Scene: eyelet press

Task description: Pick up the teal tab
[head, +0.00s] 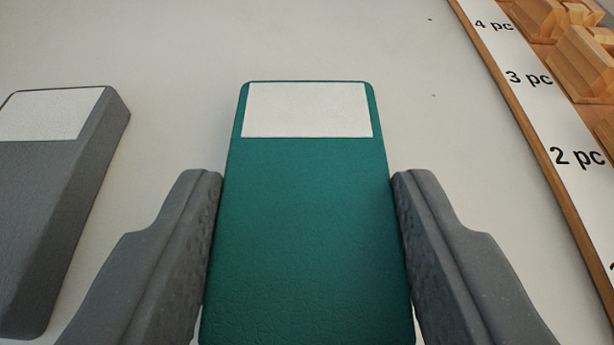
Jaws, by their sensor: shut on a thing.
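The teal tab (305,220) is a long flat block with rounded corners and a white label panel (307,109) at its far end. It lies in the middle of the head view, and its near end runs out of the bottom of the picture. My gripper (307,185) has one dark grey finger along each long side of the tab. Both fingers are shut against its sides. I cannot tell whether the tab is lifted off the pale surface.
A grey tab (55,190) with a white label lies to the left, apart from my left finger. At the right, a white strip (545,110) with printed piece counts borders wooden blocks (585,60). The pale surface (200,50) beyond the teal tab is clear.

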